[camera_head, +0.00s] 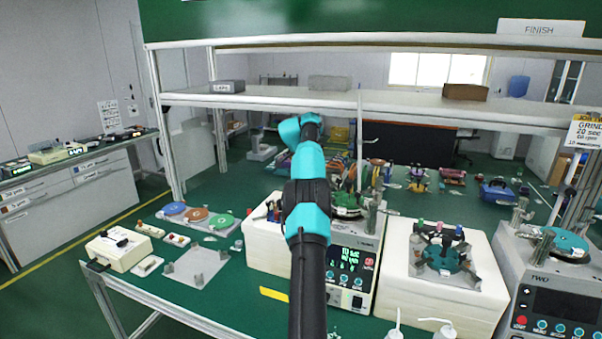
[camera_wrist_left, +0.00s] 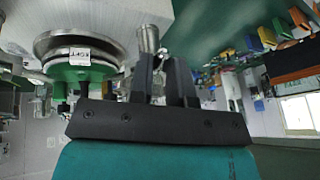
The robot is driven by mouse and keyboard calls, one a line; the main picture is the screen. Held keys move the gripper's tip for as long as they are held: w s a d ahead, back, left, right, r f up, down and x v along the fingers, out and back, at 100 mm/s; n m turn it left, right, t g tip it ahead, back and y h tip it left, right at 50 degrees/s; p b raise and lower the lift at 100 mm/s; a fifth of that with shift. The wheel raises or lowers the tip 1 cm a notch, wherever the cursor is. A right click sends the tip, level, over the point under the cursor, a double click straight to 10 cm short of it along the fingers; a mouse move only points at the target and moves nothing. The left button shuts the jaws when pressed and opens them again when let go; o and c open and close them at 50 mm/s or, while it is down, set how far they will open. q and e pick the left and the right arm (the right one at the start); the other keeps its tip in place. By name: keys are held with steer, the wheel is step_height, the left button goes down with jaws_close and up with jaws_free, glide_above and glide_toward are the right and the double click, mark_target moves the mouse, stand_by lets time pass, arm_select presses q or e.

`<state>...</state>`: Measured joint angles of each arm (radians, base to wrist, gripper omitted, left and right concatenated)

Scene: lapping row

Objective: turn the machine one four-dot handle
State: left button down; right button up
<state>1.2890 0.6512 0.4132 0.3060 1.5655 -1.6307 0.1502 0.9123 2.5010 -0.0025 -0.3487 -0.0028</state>
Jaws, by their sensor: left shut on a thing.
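Machine one (camera_head: 350,270) is the white unit with a lit green display at the middle of the bench. A green disc (camera_head: 350,206) and a metal post (camera_head: 372,216) show on its top, partly hidden by my arm. In the left wrist view my left gripper (camera_wrist_left: 163,62) is shut at a bright metal cylinder (camera_wrist_left: 149,38), which appears to be the handle. Its grip is partly hidden by the fingers, and I see no dots. A labelled green and metal disc (camera_wrist_left: 80,62) is beside it. My left gripper is hidden in the head view. My right gripper is not shown.
A white block with a green fixture (camera_head: 445,258) stands right of machine one, and machine TWO (camera_head: 560,300) is farther right. White bottles (camera_head: 440,328) stand at the front edge. A shelf (camera_head: 370,101) spans above.

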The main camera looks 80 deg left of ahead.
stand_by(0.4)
arm_select(q)
steer(key=c, duration=1.1)
jaws_free()
steer(key=shift+r, duration=0.15)
steer(key=s, duration=0.4)
steer(key=s+d+r, duration=0.1)
steer(key=s, duration=0.3)
steer(key=s+r, duration=0.1)
steer(key=s, duration=0.4)
steer(key=shift+s+d+r, duration=0.1)
steer(key=shift+d+r, duration=0.1)
steer(key=shift+d, duration=0.15)
